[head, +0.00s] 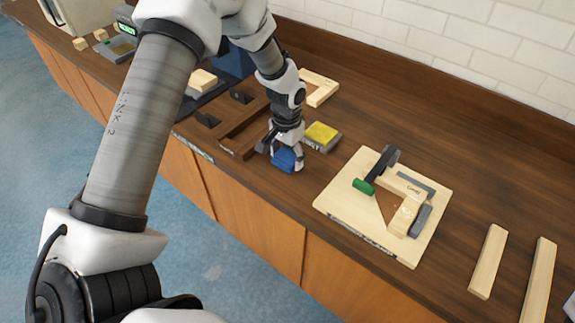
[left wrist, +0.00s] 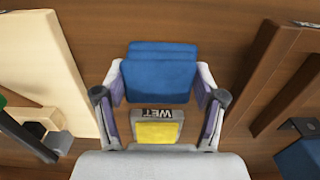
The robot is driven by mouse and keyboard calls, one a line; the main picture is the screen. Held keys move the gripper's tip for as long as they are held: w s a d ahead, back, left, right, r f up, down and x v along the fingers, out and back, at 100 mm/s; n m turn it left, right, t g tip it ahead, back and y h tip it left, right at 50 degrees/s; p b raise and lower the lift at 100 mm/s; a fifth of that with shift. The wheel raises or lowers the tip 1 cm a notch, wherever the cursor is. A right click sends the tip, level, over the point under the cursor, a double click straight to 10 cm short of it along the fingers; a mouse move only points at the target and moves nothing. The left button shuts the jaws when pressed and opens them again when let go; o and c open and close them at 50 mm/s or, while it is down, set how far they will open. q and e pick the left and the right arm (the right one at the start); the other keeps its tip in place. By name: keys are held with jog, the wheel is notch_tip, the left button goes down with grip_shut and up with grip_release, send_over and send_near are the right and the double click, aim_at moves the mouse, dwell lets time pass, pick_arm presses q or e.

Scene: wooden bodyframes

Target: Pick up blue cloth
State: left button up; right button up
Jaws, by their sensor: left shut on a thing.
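The blue cloth (head: 287,158) is a small folded pad near the front edge of the counter. In the left wrist view the blue cloth (left wrist: 160,75) sits between the two fingers. My left gripper (head: 285,148) is shut on it and points down at the counter. The fingers of my left gripper (left wrist: 158,90) grip the cloth at its two sides. I cannot tell whether the cloth still touches the counter.
A grey tray with a yellow pad (head: 321,133), marked WET, sits just behind the cloth. A dark wooden rack (head: 240,140) is to the left. A pale board (head: 335,200) with a green-handled clamp (head: 363,186) is to the right. Pale wood strips (head: 488,262) lie further right.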

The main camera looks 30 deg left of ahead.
pick_arm(q)
jog(key=s+r+b, duration=0.1)
jog(key=s+b, duration=0.5)
jog(key=s, duration=1)
jog(key=shift+r, duration=0.15)
jog(key=shift+o, duration=0.2)
jog(key=shift+d, duration=0.1)
jog(key=shift+c, duration=0.3)
